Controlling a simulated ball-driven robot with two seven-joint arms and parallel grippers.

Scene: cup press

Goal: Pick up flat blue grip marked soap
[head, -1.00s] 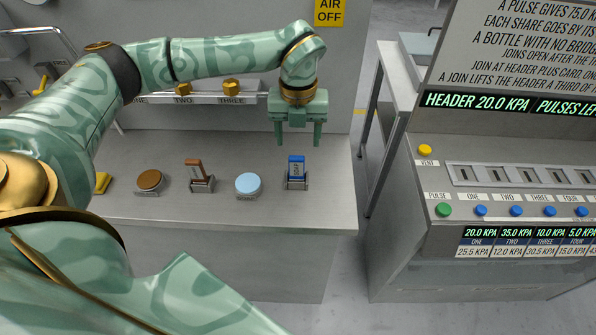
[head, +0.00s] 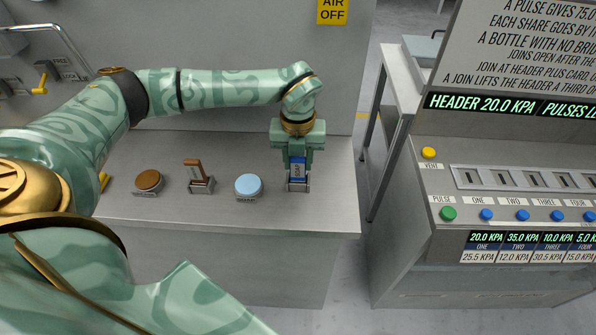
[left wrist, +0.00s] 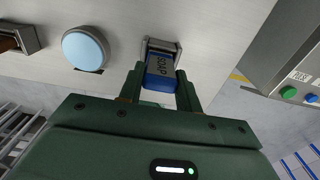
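The flat blue grip marked SOAP (head: 298,170) stands upright in a small metal holder (head: 298,187) at the right end of the grey counter. The fingers are drawn in against the sides of the grip, and no clear gap shows in the left wrist view. The grip still sits in its holder. My right gripper is not in view.
Left of the grip are a light blue round piece (head: 248,186), a brown upright piece (head: 196,172) in a holder and a brown round piece (head: 148,181). A console (head: 480,250) with buttons stands to the right, beyond a gap.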

